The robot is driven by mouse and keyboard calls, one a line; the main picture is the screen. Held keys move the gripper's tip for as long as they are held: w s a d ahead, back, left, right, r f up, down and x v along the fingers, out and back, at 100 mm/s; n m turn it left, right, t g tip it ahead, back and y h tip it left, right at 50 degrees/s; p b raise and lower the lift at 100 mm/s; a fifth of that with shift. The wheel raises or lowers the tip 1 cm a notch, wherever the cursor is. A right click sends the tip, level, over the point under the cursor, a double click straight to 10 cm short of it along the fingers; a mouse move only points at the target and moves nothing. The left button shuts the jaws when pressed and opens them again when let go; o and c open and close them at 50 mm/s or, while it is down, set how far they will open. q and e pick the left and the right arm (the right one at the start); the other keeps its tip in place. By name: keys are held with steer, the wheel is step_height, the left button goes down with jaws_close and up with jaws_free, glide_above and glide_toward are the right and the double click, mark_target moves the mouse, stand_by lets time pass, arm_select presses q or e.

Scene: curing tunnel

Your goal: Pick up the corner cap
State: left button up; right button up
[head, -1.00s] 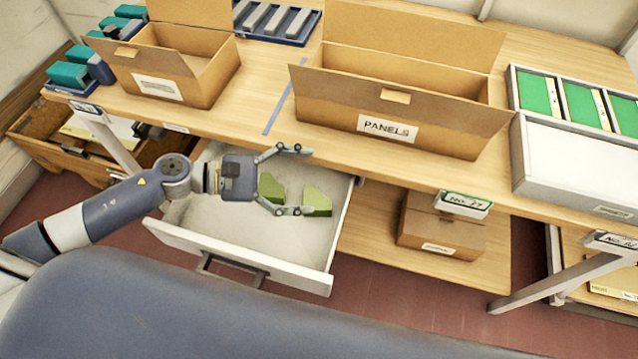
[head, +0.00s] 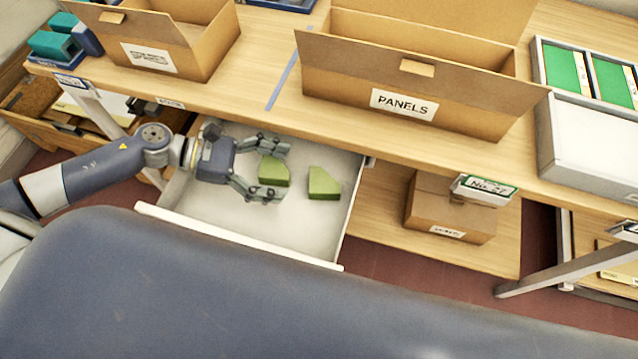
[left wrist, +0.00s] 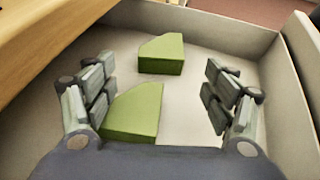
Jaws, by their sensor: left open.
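Two green corner caps lie in the open white drawer (head: 215,226). The left one in the head view (head: 273,170) is nearest my gripper, partly between its fingers. It also shows in the left wrist view (left wrist: 134,112), close to the left-hand finger. The other cap (head: 323,184) lies to its right, apart from the gripper; in the left wrist view (left wrist: 161,54) it is farther ahead. My left gripper (head: 272,170) is open, its fingers spread on either side of the nearer cap, holding nothing. My right gripper is out of view.
The wooden table (head: 270,60) edge overhangs the back of the drawer. On it stand the PANELS box (head: 455,112), another open carton (head: 200,70) and a white case with green panels (head: 590,150). A closed carton (head: 425,205) sits on the lower shelf.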

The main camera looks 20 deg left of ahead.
mark_target(312, 179)
arm_select(q)
steer(key=x, duration=0.2)
steer(key=p+x, duration=0.1)
steer(key=x, duration=0.2)
steer(key=shift+d+r, duration=0.15)
steer(key=shift+d, duration=0.2)
steer(key=shift+w+d+f, duration=0.1)
steer(key=shift+d+f, duration=0.2)
steer(key=shift+d, duration=0.15)
steer(key=c, duration=0.9)
